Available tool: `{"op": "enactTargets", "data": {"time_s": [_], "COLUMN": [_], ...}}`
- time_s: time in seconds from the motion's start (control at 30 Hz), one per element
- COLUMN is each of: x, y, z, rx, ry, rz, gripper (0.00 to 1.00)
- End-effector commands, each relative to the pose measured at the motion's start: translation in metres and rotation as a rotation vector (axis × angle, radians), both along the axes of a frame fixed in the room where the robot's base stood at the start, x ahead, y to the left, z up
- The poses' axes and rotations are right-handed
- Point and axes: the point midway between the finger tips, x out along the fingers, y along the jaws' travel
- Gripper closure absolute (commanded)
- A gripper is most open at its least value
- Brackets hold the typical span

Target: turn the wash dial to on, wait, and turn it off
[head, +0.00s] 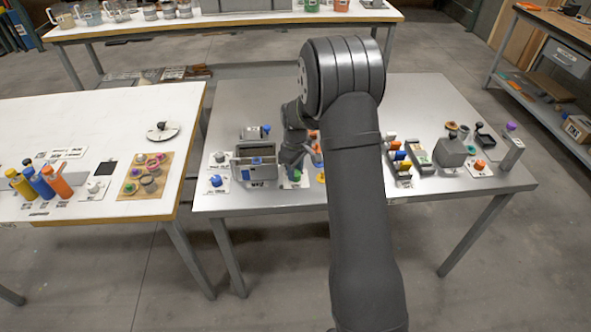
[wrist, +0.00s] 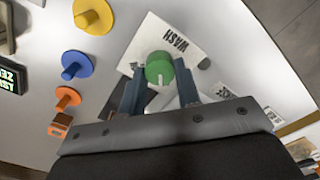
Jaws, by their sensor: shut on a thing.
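The wash dial (wrist: 159,66) is a round green knob on a white plate (wrist: 188,38) marked WASH, in the upper middle of the wrist view. A short pale mark on the knob points toward my gripper's palm. My gripper (wrist: 160,82) has one blue-grey finger on each side of the knob and is shut on it. In the head view my gripper (head: 291,167) is at the near edge of the metal table, and only a bit of the green dial (head: 297,176) shows below it. The plate's on and off marks cannot be read.
Yellow (wrist: 93,16), blue (wrist: 76,65) and orange (wrist: 67,97) knobs stand to the left of the dial in the wrist view. In the head view a grey bin (head: 254,163) stands left of my gripper, and racks of colored pieces (head: 398,160) stand to the right.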

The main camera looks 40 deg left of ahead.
Motion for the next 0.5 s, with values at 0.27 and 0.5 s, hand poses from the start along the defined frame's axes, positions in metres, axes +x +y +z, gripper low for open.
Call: {"op": "enactTargets", "data": {"time_s": [0.27, 0.5], "x": [0.0001, 0.0001], "y": [0.0007, 0.0007], "z": [0.0009, 0.0009], "rx": [0.002, 0.002], "ry": [-0.002, -0.002], "rz": [0.1, 0.125], "gripper": [0.93, 0.92]}}
